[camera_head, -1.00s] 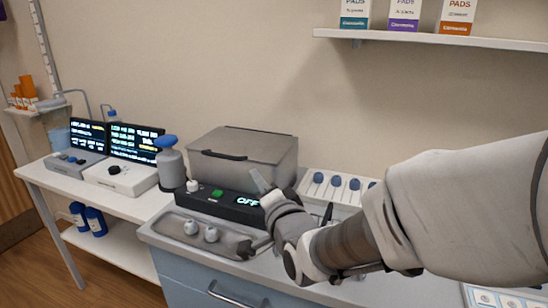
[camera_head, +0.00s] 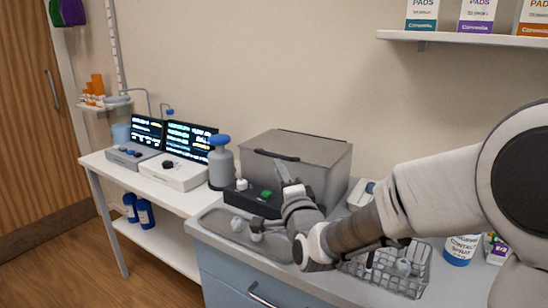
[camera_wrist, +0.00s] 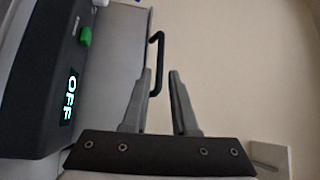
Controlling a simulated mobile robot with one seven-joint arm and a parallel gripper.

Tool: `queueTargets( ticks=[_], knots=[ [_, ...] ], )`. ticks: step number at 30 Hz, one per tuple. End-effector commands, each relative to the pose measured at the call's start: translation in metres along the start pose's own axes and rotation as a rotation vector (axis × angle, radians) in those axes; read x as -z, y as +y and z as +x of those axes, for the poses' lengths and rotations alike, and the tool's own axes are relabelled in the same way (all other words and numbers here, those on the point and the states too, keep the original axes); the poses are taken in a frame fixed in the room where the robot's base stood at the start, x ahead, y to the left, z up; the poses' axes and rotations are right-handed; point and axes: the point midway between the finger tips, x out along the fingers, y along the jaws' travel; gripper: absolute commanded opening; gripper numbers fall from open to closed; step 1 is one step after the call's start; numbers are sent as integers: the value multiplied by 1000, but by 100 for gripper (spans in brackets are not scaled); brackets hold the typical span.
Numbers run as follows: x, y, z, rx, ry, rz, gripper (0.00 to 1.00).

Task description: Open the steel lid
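The steel lid (camera_head: 315,147) lies flat and closed on a grey steel box (camera_head: 318,182) in the head view. Its dark bar handle (camera_head: 277,155) is along the front edge. The black handle (camera_wrist: 160,50) shows there in the gap between the fingertips, partly hidden by the left finger. I cannot tell whether they touch.
A black control unit with a green button (camera_head: 266,194) and an OFF display (camera_wrist: 71,97) is in front of the box. A grey bottle with a blue top (camera_head: 221,165) stands left of it. A wire basket (camera_head: 390,270) is at front right. A shelf (camera_head: 470,39) hangs above.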

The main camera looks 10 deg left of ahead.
Motion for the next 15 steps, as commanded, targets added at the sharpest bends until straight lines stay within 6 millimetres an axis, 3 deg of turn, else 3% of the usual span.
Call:
queueTargets(
  ticks=[9, 15],
  knots=[
    [0, 1, 54, 1, 1, 0, 27],
    [0, 1, 75, 0, 0, 0, 27]
  ],
)
